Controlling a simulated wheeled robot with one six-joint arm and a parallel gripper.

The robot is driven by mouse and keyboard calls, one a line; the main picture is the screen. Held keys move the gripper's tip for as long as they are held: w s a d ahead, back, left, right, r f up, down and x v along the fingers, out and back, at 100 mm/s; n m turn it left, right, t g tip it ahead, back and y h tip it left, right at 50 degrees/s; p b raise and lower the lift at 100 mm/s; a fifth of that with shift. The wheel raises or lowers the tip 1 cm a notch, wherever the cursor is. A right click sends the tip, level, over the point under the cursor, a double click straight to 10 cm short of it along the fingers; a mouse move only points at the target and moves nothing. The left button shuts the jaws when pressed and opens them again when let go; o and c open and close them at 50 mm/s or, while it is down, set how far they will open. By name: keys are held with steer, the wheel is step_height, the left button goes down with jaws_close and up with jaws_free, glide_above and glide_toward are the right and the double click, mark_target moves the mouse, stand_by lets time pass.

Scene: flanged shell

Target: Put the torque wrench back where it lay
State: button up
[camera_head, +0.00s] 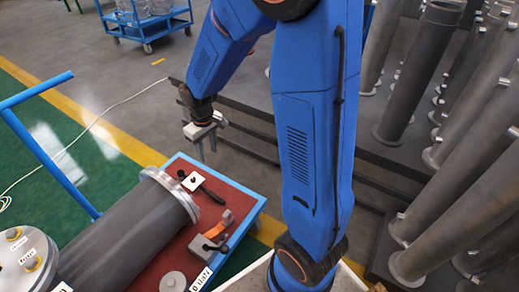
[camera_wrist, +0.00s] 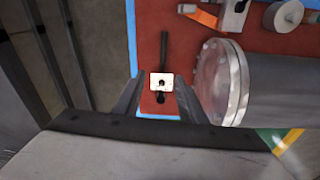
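A black-handled tool that looks like the torque wrench (camera_head: 212,194) lies on the red top of the blue cart, beside the flanged end of the grey shell (camera_head: 130,225). A pale square block with a dark centre (camera_head: 192,181) sits on it near one end. In the wrist view the wrench handle (camera_wrist: 164,50) points up the picture, and the pale block (camera_wrist: 161,82) shows between my fingers. My gripper (camera_head: 206,152) is open and empty, pointing down above the tool and apart from it. The wrist view also shows my open gripper (camera_wrist: 159,90).
An orange-and-grey tool (camera_head: 215,235) and a grey cylinder (camera_head: 173,282) lie farther along the cart's red top (camera_head: 183,240). The shell's flange (camera_wrist: 220,82) is close to the right of my fingers. Grey flanged pipes (camera_head: 415,75) stand at right.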

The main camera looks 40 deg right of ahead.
steer(key=s+d+r+m+t, duration=0.2)
steer(key=s+d+r, duration=0.1)
steer(key=s+r, duration=1)
steer(key=s+d+r+t, duration=0.1)
steer(key=s+r, duration=0.2)
steer(key=s, duration=0.3)
steer(key=s+r+m, duration=0.1)
steer(key=s+r, duration=0.2)
steer(key=s, duration=0.4)
steer(key=shift+s+d+t, duration=0.2)
steer(key=shift+d+t, duration=0.15)
steer(key=shift+t, duration=0.05)
